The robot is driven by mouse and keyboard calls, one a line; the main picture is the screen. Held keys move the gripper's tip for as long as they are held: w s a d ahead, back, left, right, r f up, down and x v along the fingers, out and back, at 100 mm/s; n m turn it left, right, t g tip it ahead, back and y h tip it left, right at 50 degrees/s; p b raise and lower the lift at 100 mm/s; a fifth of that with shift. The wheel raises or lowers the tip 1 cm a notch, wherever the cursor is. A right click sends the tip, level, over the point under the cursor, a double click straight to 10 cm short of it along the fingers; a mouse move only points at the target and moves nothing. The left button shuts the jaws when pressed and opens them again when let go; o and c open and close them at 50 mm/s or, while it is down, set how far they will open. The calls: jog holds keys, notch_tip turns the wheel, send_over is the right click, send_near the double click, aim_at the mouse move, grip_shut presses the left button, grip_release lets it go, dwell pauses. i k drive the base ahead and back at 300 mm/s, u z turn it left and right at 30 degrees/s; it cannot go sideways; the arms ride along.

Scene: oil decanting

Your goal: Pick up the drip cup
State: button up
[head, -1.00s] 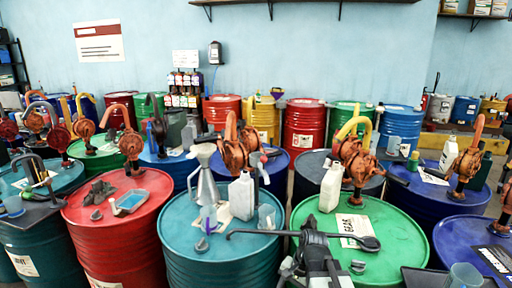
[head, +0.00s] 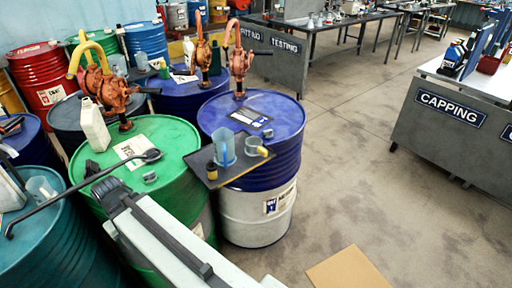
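I cannot tell for sure which vessel is the drip cup. A grey cup (head: 252,147) with a yellowish part at its side stands on a dark tray (head: 206,151) that reaches over the front left of the blue-topped drum. A translucent blue jug (head: 224,148) stands left of it on the same tray. A small dark and yellow piece (head: 212,171) sits at the tray's front corner. A clear cup (head: 41,189) stands on the teal drum at the left. My arm crosses the lower middle; I cannot make out the gripper's fingers.
The green drum (head: 185,135) carries a pump (head: 110,92), a white bottle (head: 93,125) and a label. A long dark bar (head: 80,190) spans the teal and green drums. Grey floor (head: 355,160) is open on the right, before the capping bench (head: 450,125). Cardboard (head: 347,271) lies in front.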

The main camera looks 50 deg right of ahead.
aim_at(254, 148)
jog(key=k, duration=0.3)
jog(key=z, duration=1.7)
jog(key=k, duration=0.45)
jog(key=u, duration=0.2)
jog(key=i, duration=0.5)
jog(key=u, duration=0.05)
